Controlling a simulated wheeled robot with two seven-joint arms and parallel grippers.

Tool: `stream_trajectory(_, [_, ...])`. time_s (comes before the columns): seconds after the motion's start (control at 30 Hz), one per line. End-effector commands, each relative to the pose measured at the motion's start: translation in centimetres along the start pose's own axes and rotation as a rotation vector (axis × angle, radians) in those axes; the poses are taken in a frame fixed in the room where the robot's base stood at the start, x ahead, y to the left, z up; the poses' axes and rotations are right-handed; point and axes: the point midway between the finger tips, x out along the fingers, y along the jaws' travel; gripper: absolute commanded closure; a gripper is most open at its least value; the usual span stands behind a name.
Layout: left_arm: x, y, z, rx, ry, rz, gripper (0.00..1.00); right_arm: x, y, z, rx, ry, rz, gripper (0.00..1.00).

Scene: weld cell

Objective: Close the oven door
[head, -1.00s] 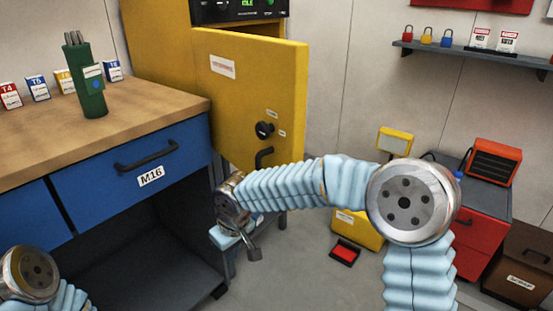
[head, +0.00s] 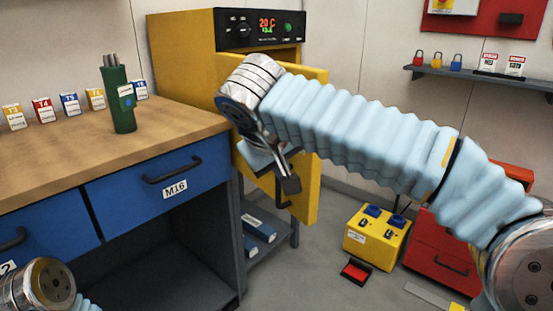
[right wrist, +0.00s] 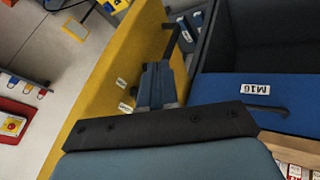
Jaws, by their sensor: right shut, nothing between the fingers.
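The yellow oven (head: 180,55) stands behind the bench, with a black control panel (head: 262,28) on top. Its yellow door (head: 312,150) stands partly open, its free edge swung out to the right. My right arm crosses in front of the door and hides much of it. My right gripper (head: 290,180) is shut and empty, pointing down close to the door's outer face. In the right wrist view the shut fingers (right wrist: 157,85) are beside the yellow door (right wrist: 110,75) and near its black handle (right wrist: 173,38); contact cannot be told. Only my left wrist shows, at the lower left.
The wooden bench (head: 60,140) with blue drawers (head: 140,185) stands at left, bearing a green holder (head: 121,98) and several small boxes. A yellow box (head: 376,238) and a red pad (head: 355,271) are on the floor. A red cabinet (head: 440,250) is at right.

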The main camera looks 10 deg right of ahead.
Motion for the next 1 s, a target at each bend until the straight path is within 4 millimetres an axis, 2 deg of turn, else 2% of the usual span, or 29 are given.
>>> stream_trajectory(0.03, [0.2,-0.1,0.0,0.000,0.000,0.000,0.08,1.3,0.0,0.1,0.000,-0.004,0.001,1.00])
stream_trajectory(0.13, [0.4,-0.2,0.0,-0.001,0.000,-0.001,0.08,3.2,0.0,0.1,0.000,-0.004,0.000,1.00])
stream_trajectory(0.2, [0.1,-0.1,0.0,-0.001,0.000,-0.001,0.08,3.5,1.4,0.0,0.005,-0.002,0.001,1.00])
stream_trajectory(0.3, [0.0,0.0,0.0,-0.001,0.000,0.000,0.08,4.1,2.5,0.0,0.003,-0.002,0.000,1.00])
stream_trajectory(0.5, [0.0,0.0,0.0,0.000,0.000,0.000,0.08,4.6,3.5,0.0,0.001,0.000,0.000,1.00])
stream_trajectory(0.87, [0.0,0.0,0.0,0.000,0.000,0.000,0.08,4.7,3.6,0.0,-0.001,0.000,-0.001,1.00])
stream_trajectory(1.0, [-0.1,0.0,0.0,0.000,0.000,0.000,0.08,4.9,4.3,0.2,-0.008,0.005,-0.005,1.00])
